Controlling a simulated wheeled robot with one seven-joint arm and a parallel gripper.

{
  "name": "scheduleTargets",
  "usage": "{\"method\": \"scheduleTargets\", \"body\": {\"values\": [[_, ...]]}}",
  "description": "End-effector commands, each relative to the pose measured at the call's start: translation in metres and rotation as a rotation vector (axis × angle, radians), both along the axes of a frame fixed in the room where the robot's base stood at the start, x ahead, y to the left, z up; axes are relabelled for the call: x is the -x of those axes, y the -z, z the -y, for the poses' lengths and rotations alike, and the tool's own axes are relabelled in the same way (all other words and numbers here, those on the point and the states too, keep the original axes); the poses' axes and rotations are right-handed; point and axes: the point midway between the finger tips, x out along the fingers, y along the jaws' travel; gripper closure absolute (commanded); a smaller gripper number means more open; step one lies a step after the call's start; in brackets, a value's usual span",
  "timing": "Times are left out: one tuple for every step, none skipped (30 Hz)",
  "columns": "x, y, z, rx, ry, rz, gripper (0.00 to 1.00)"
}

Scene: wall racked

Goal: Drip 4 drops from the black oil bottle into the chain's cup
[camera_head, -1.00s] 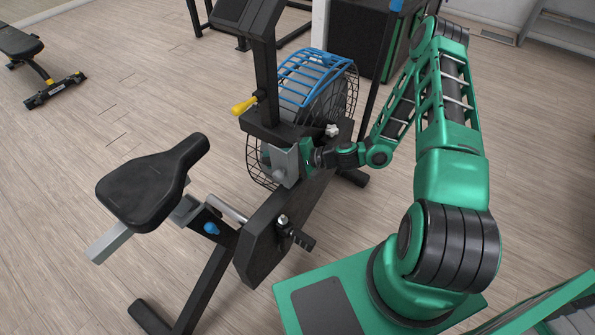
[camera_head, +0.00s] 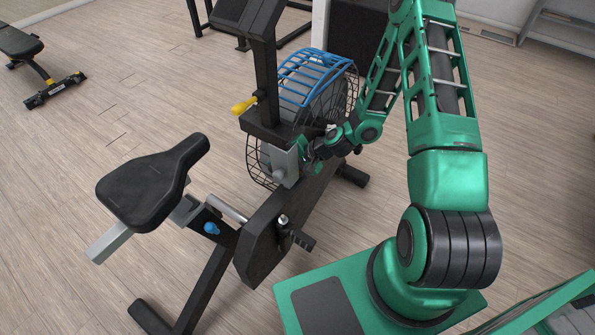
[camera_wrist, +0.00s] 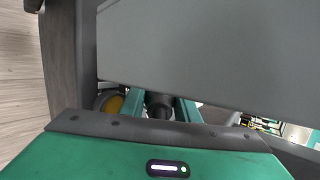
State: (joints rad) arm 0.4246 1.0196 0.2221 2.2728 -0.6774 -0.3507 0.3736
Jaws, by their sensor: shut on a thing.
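My gripper (camera_head: 312,153) is beside the grey box (camera_head: 283,165) on the exercise bike, under the bike's upright post. In the wrist view, the two green fingers of my gripper (camera_wrist: 160,102) are shut on a dark round thing (camera_wrist: 158,107), which looks like the black oil bottle. Its far end is hidden behind a large grey surface (camera_wrist: 200,45). A round grey-rimmed thing with an amber middle (camera_wrist: 111,103) shows just left of the fingers; I cannot tell whether it is the chain's cup. No drops show.
The bike's caged flywheel (camera_head: 345,100) with a blue guard (camera_head: 318,75) stands just behind my gripper. A yellow knob (camera_head: 244,105) sticks out left of the post. The black seat (camera_head: 155,185) is at left. Floor (camera_head: 70,220) is clear left of the bike.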

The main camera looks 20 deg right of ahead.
Motion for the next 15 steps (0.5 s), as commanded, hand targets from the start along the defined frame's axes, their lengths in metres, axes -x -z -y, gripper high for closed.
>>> {"method": "scheduleTargets", "body": {"values": [[0.0,0.0,0.001,0.01,0.001,-0.006,1.0],[0.0,0.001,0.001,0.012,0.002,-0.009,1.0],[0.0,0.001,0.001,0.014,0.002,-0.01,1.0],[0.0,0.001,0.001,0.012,0.003,-0.01,1.0],[0.0,0.001,0.001,0.012,0.003,-0.011,1.0],[0.001,0.001,0.001,0.012,0.003,-0.011,1.0],[0.0,0.001,0.001,0.011,0.003,-0.01,1.0],[0.001,0.001,0.001,0.011,0.003,-0.01,1.0],[0.0,0.001,0.001,0.012,0.002,-0.009,1.0],[0.0,0.0,0.001,0.012,0.002,-0.009,1.0],[0.0,-0.002,0.001,0.012,0.002,-0.009,1.0],[0.0,-0.004,0.001,0.011,0.001,-0.008,1.0],[0.0,-0.006,0.001,0.011,0.001,-0.008,1.0],[0.0,-0.008,0.001,0.011,0.001,-0.008,1.0],[0.0,-0.011,0.001,0.011,0.001,-0.008,1.0]]}}
